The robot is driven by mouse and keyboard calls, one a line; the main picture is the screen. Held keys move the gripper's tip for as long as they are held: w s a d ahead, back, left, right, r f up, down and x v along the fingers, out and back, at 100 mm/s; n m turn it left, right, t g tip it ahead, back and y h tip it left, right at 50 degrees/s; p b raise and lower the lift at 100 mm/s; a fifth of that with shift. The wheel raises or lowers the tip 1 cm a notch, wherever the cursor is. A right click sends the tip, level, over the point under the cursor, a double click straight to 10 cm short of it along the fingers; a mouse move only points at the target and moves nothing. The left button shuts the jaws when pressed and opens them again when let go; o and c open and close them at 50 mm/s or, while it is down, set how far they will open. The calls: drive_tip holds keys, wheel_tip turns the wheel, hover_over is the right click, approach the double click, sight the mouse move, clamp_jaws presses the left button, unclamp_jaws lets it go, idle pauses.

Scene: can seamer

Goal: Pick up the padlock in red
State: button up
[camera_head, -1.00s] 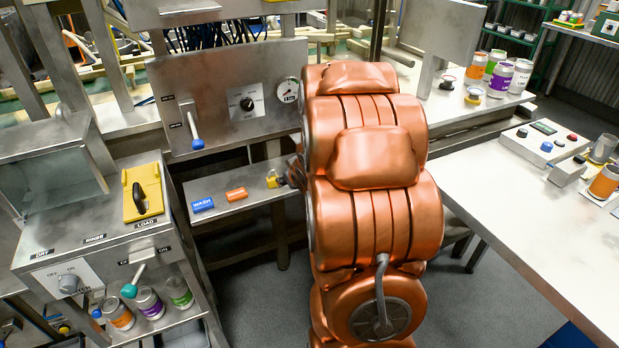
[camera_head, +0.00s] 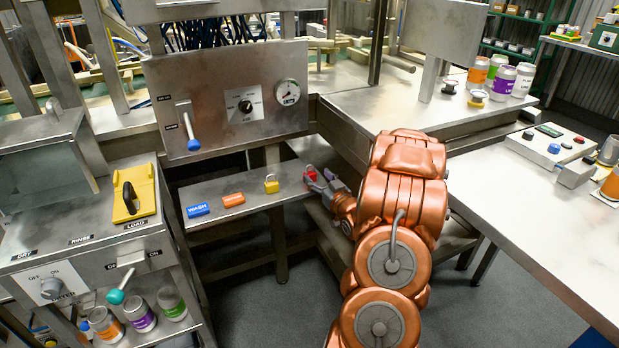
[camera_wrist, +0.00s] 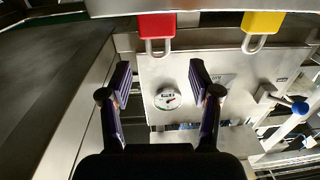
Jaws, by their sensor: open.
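The red padlock (camera_head: 310,172) is at the right end of the small steel shelf, partly hidden by my gripper (camera_head: 322,186) in the head view. The remaining distance is hard to tell.
A yellow padlock (camera_head: 272,186) stands close to the left of the red one; it also shows in the wrist view (camera_wrist: 261,22). An orange tag (camera_head: 233,199) and a blue tag (camera_head: 198,209) lie further left. A steel panel with a gauge (camera_head: 288,92) rises behind the shelf.

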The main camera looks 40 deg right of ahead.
sight(310, 167)
drive_tip(key=x, duration=0.5)
drive_tip(key=shift+w+d+r+p, duration=0.15)
drive_tip(key=shift+w+r+p, duration=0.05)
drive_tip(key=shift+r+p, duration=0.1)
drive_tip(key=shift+w+d+f, duration=0.1)
drive_tip(key=shift+w+d, duration=0.05)
drive_tip(key=shift+w, duration=0.3)
clamp_jaws()
